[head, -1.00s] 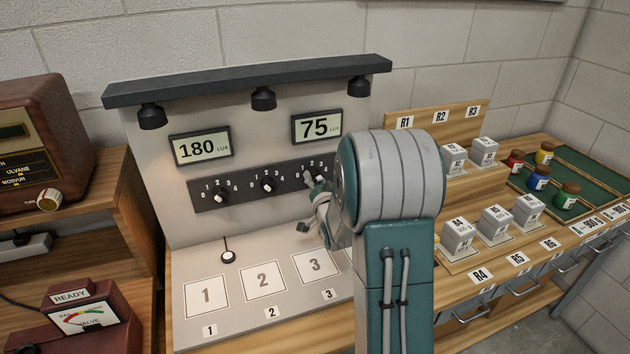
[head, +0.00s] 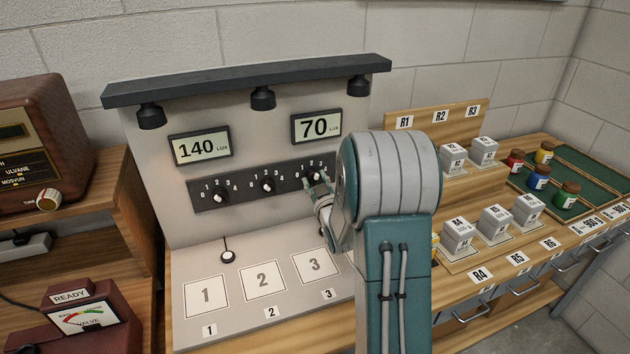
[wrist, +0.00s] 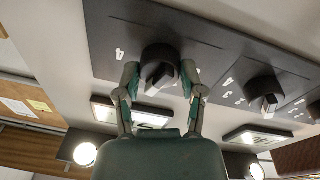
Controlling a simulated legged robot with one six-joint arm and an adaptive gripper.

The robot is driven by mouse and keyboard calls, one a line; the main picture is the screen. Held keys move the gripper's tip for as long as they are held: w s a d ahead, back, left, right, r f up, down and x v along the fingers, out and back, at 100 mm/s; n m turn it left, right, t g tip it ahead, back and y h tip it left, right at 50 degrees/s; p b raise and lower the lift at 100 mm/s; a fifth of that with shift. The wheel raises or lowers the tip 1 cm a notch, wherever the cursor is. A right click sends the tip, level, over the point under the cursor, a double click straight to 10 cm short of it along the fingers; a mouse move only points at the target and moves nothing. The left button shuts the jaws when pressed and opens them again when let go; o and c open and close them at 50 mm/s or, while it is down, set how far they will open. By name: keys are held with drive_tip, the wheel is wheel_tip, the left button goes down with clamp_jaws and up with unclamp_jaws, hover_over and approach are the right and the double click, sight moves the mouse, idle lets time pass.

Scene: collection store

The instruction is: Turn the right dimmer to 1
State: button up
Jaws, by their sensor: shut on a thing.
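The right dimmer (head: 315,175) is a black knob on the dark control strip (head: 240,190), partly hidden by my gripper in the head view. In the wrist view, which is upside down, this dimmer (wrist: 160,62) sits between the two fingers of my gripper (wrist: 160,80), one on each side. My gripper (head: 316,184) is shut on the knob. The knob's pale pointer shows between the fingers, but I cannot tell which number it points to. The left display (head: 201,147) reads 140 lux and the right display (head: 317,126) reads 70 lux.
The middle dimmer (head: 267,185) and left dimmer (head: 219,196) stand to the left on the same strip. Several lamps hang from the top ledge (head: 250,80). A lux sensor (head: 228,257) lies on the panel above numbered squares. Weights and jars stand on the right.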

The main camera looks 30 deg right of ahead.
drive_tip(key=n+y, duration=0.1)
drive_tip(key=n, duration=0.6)
drive_tip(key=shift+f, duration=0.1)
drive_tip(key=n+y, duration=0.1)
drive_tip(key=n, duration=0.5)
drive_tip(key=shift+f, duration=0.1)
drive_tip(key=shift+n, duration=0.3)
drive_tip(key=o, duration=1.1)
drive_tip(key=shift+f, duration=0.1)
drive_tip(key=shift+o, duration=0.2)
drive_tip(key=shift+a, duration=0.1)
